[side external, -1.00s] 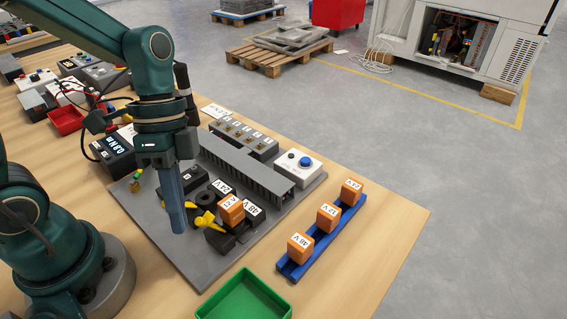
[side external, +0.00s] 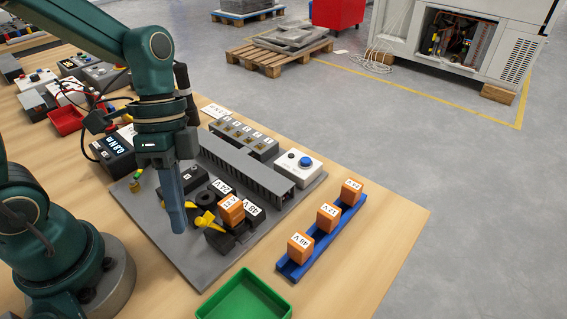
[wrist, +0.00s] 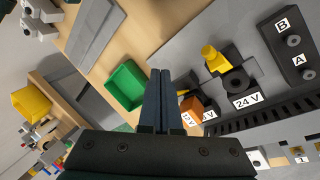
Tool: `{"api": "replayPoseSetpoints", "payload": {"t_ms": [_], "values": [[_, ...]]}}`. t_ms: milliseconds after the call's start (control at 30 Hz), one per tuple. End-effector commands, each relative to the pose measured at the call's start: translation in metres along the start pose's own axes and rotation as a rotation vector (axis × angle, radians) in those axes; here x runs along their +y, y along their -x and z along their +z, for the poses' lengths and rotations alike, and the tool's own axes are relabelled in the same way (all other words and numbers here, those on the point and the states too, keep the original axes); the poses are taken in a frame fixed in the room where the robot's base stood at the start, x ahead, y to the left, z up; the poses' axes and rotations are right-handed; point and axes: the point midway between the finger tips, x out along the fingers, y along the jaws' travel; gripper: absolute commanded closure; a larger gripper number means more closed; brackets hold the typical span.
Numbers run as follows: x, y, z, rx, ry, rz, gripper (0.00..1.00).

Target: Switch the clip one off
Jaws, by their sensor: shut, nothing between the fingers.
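My gripper (side external: 178,230) is shut and empty, pointing down over the grey board (side external: 195,268), just left of the yellow levers. In the wrist view its fingers (wrist: 158,78) are together. One yellow lever (side external: 206,219) sits in front of the orange 12 V block (side external: 231,210). Another yellow piece (side external: 191,205) shows close beside the fingers, partly hidden. In the wrist view a yellow lever (wrist: 214,60) stands at the black 24 V socket (wrist: 238,82). I cannot tell which piece is clip one. Fingertip contact with a lever is not clear.
A blue rail (side external: 292,270) with orange blocks lies at the right. A green tray (side external: 207,308) sits at the front edge. A long grey slotted duct (side external: 245,170) and a blue-button box (side external: 300,168) stand behind the sockets. A black meter (side external: 113,155) is at the left.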

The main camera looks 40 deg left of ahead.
Motion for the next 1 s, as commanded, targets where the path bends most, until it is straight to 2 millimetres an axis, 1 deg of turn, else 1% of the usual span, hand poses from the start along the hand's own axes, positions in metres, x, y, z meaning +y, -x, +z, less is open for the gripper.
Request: {"api": "replayPoseSetpoints", "payload": {"t_ms": [167,500,867,1000], "values": [[-0.001,0.000,-0.001,0.000,0.000,0.000,1.00],[-0.012,0.000,-0.010,0.000,0.000,0.001,1.00],[-0.013,0.001,-0.010,0.000,0.000,0.000,1.00],[-0.019,0.007,-0.010,0.002,0.002,-0.002,1.00]]}}
